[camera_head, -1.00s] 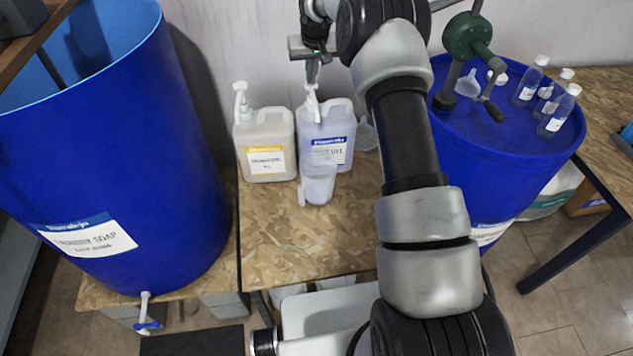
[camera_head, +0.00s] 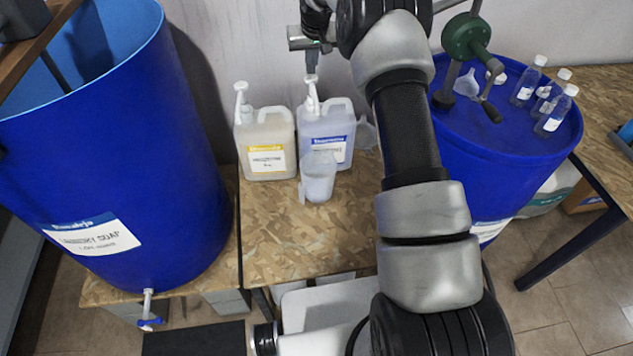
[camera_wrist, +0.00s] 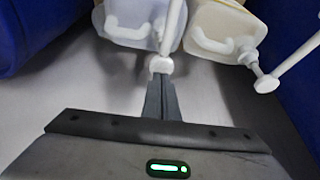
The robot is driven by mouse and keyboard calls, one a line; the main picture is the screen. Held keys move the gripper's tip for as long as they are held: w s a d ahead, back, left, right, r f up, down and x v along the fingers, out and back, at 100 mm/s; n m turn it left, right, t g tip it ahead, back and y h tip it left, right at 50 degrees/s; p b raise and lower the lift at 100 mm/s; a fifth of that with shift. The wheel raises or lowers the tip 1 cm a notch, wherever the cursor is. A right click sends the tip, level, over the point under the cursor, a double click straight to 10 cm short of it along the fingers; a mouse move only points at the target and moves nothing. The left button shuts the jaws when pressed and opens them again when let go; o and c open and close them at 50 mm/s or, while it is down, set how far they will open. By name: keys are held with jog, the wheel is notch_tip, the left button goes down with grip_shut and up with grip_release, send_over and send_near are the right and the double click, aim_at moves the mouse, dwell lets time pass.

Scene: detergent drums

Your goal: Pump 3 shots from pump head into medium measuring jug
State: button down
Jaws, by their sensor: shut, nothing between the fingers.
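The pump head (camera_head: 312,90) is white and stands on a jug-shaped container with a blue label (camera_head: 326,138). The medium measuring jug (camera_head: 318,178) is translucent and stands upright on the wooden board just in front of that container. The pump's spout hides behind or above the jug's rim, so I cannot tell its exact line. My gripper (camera_head: 311,68) is shut and empty, fingers pointing down right at the top of the pump head. In the wrist view, the fingertips (camera_wrist: 161,78) meet the pump's white top (camera_wrist: 160,65); whether they touch is hard to tell.
A beige container with a yellow label (camera_head: 265,145) and its own pump stands just left. Large blue drums stand left (camera_head: 110,150) and right (camera_head: 500,140). The board's front (camera_head: 300,240) is clear.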

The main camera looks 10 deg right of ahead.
aim_at(311, 78)
jog(key=shift+f+b, duration=1.35)
jog(key=shift+f, duration=1.1)
jog(key=shift+r+p, duration=1.55)
jog(key=shift+r, duration=1.1)
notch_tip(311, 78, up, 6)
jog(key=p, duration=0.4)
